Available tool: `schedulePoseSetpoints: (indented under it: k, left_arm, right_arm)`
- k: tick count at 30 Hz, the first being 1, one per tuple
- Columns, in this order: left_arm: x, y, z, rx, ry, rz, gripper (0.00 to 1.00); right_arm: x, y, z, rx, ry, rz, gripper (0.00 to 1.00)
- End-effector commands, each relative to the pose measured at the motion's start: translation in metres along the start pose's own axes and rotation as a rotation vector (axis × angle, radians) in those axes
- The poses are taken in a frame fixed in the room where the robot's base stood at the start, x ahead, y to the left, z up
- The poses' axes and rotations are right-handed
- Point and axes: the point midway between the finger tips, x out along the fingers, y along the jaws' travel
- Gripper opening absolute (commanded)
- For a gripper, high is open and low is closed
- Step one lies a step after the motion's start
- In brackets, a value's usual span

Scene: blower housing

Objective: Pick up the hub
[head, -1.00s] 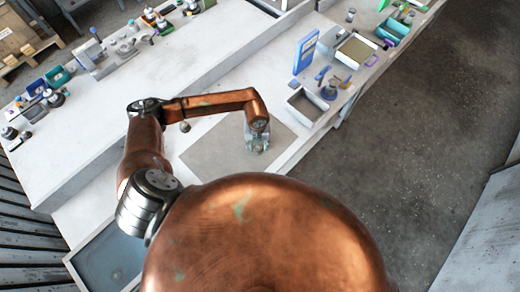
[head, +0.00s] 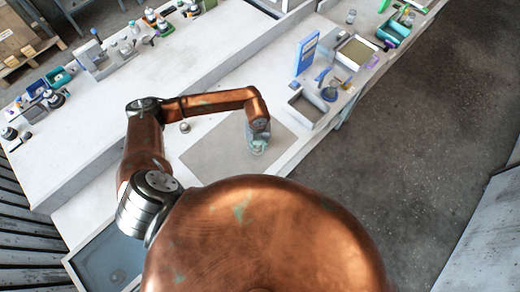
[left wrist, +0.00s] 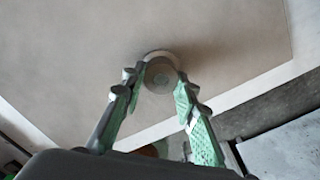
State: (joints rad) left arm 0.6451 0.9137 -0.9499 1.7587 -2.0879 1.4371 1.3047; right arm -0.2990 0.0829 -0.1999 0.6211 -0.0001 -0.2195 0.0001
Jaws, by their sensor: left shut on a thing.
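The hub (left wrist: 160,74) is a small round grey piece with a paler rim and a greenish centre, seen in the left wrist view between my fingertips. My left gripper (head: 258,148) is over the grey mat (head: 215,155) in the head view. In the left wrist view, its green-padded fingers (left wrist: 161,80) are shut on the hub, one on each side. The hub is mostly hidden by the gripper in the head view. I cannot tell whether it touches the mat or is just above it. My right gripper is not in view.
A small round piece (head: 184,127) sits at the mat's left edge. An open grey bin (head: 306,106), a blue panel (head: 306,53) and a tray (head: 357,52) stand to the right. Several parts line the raised bench at the left. Open floor lies right of the bench.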

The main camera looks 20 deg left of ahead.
Motion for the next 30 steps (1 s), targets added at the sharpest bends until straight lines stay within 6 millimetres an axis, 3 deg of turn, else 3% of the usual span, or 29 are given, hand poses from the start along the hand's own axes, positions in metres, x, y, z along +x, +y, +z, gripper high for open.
schedulePoseSetpoints:
  k: [3,12,21,30]
  left_arm:
    - [-0.017,-0.001,0.001,0.002,-0.005,-0.003,0.00]
    - [-0.082,-0.014,-0.059,0.008,-0.002,-0.006,0.00]
    - [-0.108,-0.026,-0.118,0.005,-0.001,-0.003,0.00]
    - [-0.118,-0.029,-0.137,0.007,0.000,-0.001,0.00]
  right_arm:
    - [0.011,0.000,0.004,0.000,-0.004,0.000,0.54]
    - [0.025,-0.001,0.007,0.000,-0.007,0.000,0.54]
    - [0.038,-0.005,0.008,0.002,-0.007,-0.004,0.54]
    - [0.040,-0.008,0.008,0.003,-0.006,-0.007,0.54]
